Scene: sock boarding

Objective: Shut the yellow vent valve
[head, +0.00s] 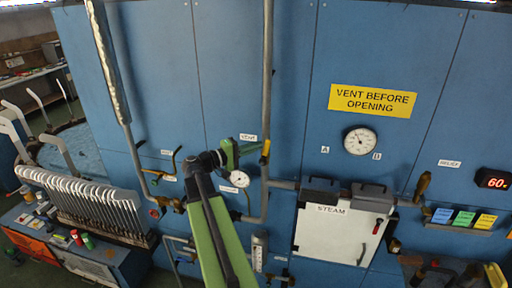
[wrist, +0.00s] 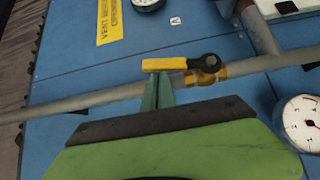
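The vent valve has a yellow-sleeved lever (wrist: 165,64) with a black end, mounted on a brass body (wrist: 208,75) on the grey pipe. The lever lies roughly along the pipe. In the head view the yellow lever (head: 265,148) is on the upright pipe, right of the VENT label (head: 248,137). My green gripper (wrist: 158,88) has its fingertips at the yellow sleeve, at or just behind it in the wrist view. The fingers look close together, and I cannot tell whether they grip the sleeve. In the head view my gripper (head: 246,149) reaches the lever from the left.
A round gauge (head: 239,179) sits close beside my arm and another gauge (head: 360,141) is higher right. The grey pipe (wrist: 80,101) runs behind my gripper. A white STEAM door (head: 335,238) is lower right. A rack of metal forms (head: 90,204) stands left.

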